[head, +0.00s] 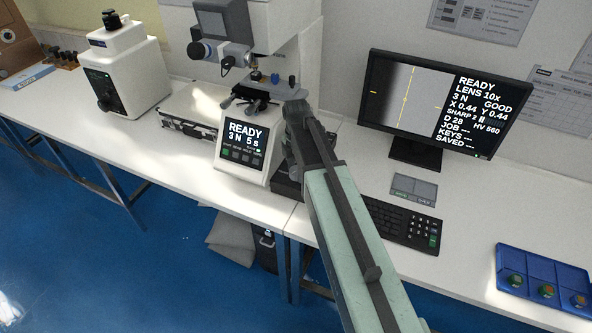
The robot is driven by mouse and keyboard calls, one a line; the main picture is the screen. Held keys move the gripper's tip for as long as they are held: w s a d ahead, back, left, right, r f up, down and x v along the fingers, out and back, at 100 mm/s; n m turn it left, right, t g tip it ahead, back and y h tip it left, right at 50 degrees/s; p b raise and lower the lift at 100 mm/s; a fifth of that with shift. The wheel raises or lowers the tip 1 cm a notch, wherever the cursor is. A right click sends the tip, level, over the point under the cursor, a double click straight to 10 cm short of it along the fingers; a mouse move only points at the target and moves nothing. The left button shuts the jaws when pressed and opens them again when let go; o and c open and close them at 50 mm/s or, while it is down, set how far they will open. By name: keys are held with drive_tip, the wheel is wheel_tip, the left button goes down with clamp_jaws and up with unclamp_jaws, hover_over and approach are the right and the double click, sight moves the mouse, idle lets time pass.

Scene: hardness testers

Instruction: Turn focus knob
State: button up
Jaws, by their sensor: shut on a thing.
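The hardness tester (284,47) stands on the white bench, with a dark camera head and a small stage below it. Its front panel (246,140) reads READY, 3 N, 5 s. My gripper (296,106) is at the tester's right side, at the far end of my pale green arm. It is shut at the place of the focus knob; the knob and the fingertips are mostly hidden by my own wrist. The monitor (436,102) shows a grey image with yellow marks and READY, LENS 10x, GOOD, SHARP 2, HV 560.
A keyboard (401,222) and a small grey pad (414,190) lie right of my arm. A blue tray (545,268) with several small pieces is at far right. The front left bench is clear.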

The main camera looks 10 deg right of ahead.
sight(296, 170)
drive_tip(key=shift+n, duration=0.6)
drive_tip(key=o, duration=1.4)
drive_tip(key=shift+c, duration=0.2)
drive_tip(key=shift+r, duration=0.15)
wheel_tip(296, 170, up, 8)
drive_tip(key=p, duration=0.8)
drive_tip(key=shift+f, duration=0.25)
